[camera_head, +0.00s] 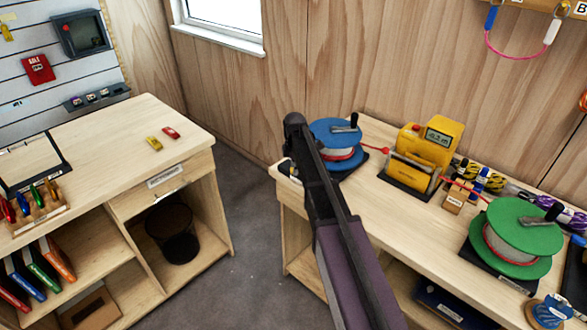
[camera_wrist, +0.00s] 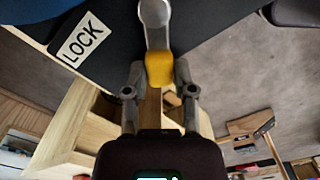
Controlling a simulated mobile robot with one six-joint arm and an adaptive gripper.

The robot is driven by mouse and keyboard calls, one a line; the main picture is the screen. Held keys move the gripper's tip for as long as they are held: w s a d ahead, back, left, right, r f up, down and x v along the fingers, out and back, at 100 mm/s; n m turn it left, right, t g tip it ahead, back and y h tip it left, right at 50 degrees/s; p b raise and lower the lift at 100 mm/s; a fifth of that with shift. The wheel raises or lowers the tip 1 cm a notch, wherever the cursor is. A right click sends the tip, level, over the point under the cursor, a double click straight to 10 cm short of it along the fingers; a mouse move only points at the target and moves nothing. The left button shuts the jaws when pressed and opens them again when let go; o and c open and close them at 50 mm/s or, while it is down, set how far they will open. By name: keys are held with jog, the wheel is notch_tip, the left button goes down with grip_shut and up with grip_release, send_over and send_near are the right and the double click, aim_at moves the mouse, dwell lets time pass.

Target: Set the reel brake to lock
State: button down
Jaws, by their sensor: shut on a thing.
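In the wrist view my gripper (camera_wrist: 159,76) is shut on the yellow-tipped end of a grey metal brake lever (camera_wrist: 154,24). In the head view the blue reel (camera_head: 326,128) stands at the left end of the right-hand bench, with a black crank on top. My arm passes in front of it and hides the lever and fingertips there. A green reel (camera_head: 524,230) stands on the same bench, farther right.
The right-hand bench (camera_head: 390,213) also bears a yellow device with a display (camera_head: 439,136), a small wooden block (camera_head: 457,198) and coiled ropes. A second bench (camera_head: 105,135) stands to the left. Grey floor (camera_head: 239,230) is clear between them.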

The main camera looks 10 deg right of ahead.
jog(key=shift+w+m, duration=0.4)
jog(key=shift+m, duration=0.6)
jog(key=shift+c, duration=2.2)
grip_release()
jog(key=shift+w+r, duration=0.1)
jog(key=shift+r, duration=0.05)
